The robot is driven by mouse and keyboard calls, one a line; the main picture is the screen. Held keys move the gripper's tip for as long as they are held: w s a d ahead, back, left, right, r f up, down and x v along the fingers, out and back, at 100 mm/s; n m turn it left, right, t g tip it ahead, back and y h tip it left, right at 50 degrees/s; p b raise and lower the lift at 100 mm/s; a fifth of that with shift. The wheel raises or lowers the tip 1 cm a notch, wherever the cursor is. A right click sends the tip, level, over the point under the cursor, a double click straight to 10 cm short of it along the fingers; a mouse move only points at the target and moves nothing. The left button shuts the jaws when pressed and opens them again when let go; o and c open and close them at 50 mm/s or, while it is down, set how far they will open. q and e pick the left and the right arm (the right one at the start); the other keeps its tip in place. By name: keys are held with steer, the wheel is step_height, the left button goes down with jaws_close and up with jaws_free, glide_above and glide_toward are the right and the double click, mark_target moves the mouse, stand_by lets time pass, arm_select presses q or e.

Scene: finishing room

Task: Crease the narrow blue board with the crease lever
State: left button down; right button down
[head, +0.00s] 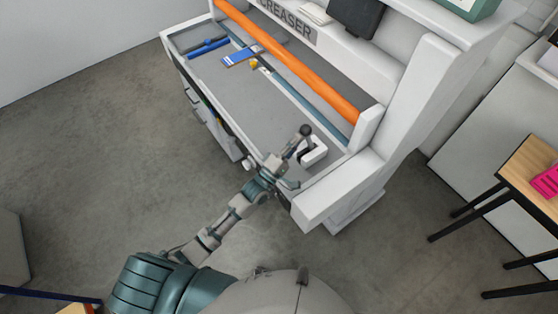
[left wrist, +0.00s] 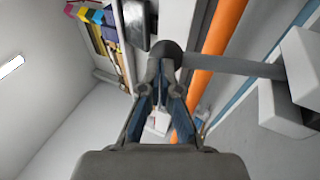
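The narrow blue board (head: 240,57) with a white patch lies flat on the creaser's grey bed, near the orange bar (head: 290,62). The crease lever's dark round knob (head: 305,130) stands at the bed's near right end. My left gripper (head: 297,150) is at this knob. In the left wrist view, my left gripper's fingertips (left wrist: 164,80) lie on both sides of the dark knob (left wrist: 165,55) and appear closed on it. The lever's grey rod (left wrist: 235,67) runs right from the knob to a pale block. My right gripper is out of view.
A blue tool or bar (head: 207,47) lies at the bed's far left corner. A small yellow piece (head: 254,64) sits beside the board. A wooden-topped table (head: 535,165) with a pink item stands at right.

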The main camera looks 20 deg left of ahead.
mark_target(310, 128)
arm_select(q)
steer(key=x, duration=0.2)
steer(key=d+x, duration=0.1)
steer(key=x, duration=0.2)
steer(key=shift+d+r, duration=0.1)
steer(key=shift+d, duration=0.05)
steer(key=shift+w+d+r+b, duration=0.25)
steer(key=shift+w+d+b, duration=0.15)
steer(key=shift+w+d, duration=0.35)
steer(key=shift+w+a, duration=0.1)
